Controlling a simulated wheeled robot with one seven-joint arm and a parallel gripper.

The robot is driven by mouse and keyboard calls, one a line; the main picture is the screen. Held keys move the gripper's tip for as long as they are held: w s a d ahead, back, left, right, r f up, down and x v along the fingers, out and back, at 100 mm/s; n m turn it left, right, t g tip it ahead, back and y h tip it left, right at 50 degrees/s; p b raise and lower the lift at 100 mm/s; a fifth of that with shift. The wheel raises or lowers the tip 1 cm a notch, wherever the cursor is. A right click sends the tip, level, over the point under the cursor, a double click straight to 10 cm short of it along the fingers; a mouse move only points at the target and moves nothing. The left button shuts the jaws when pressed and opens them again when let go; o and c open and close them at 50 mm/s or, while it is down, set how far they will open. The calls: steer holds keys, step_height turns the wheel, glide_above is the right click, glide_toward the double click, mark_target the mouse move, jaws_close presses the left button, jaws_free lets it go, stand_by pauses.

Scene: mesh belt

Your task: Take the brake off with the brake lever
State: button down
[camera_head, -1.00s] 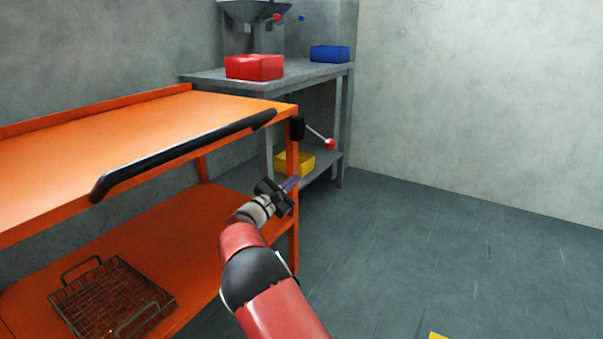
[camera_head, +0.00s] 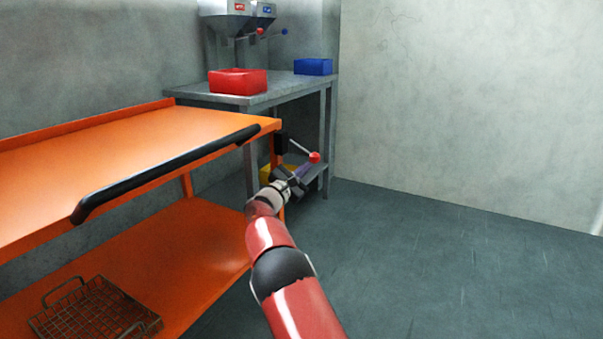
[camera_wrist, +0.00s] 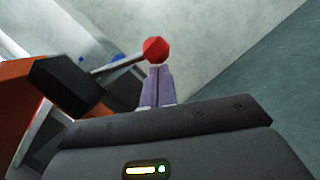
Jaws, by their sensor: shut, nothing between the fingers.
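The brake lever is a thin grey rod with a red knob (camera_head: 314,157), set in a black housing (camera_head: 281,143) on the orange cart's right corner post. In the head view the rod slants down to the right. The wrist view shows the red knob (camera_wrist: 155,49) and the black housing (camera_wrist: 66,84) to its left. My gripper (camera_head: 304,170) is shut and empty, just below the knob. In the wrist view its purple fingers (camera_wrist: 157,78) sit together, their tips right at the knob's lower edge. I cannot tell whether they touch it.
The orange cart (camera_head: 130,135) has a black push handle (camera_head: 165,172) and a wire basket (camera_head: 95,312) on its lower shelf. Behind stands a grey table (camera_head: 282,92) with red (camera_head: 238,82) and blue (camera_head: 313,67) bins. The floor to the right is clear.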

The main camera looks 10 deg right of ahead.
steer(key=shift+s+d+r+n+t+y+p, duration=0.1)
steer(key=shift+s+d+r+n+t, duration=0.1)
steer(key=shift+r+n, duration=0.3)
steer(key=shift+s+d+r+n+t+y+p, duration=0.15)
steer(key=shift+d+r+n, duration=0.15)
steer(key=shift+n, duration=0.4)
steer(key=shift+s+d+r+n+t+y+p, duration=0.15)
steer(key=shift+r+n, duration=0.25)
steer(key=shift+n, duration=0.2)
step_height(320, 180, up, 10)
steer(key=n+t+y+p, duration=0.2)
steer(key=n+p, duration=0.4)
steer(key=n, duration=0.5)
steer(key=shift+r+n+t+y, duration=0.15)
steer(key=shift+n+t+y, duration=0.2)
steer(key=shift+y, duration=0.55)
steer(key=shift+w+a+r, duration=0.1)
steer(key=shift+r, duration=0.1)
steer(key=shift+f, duration=0.1)
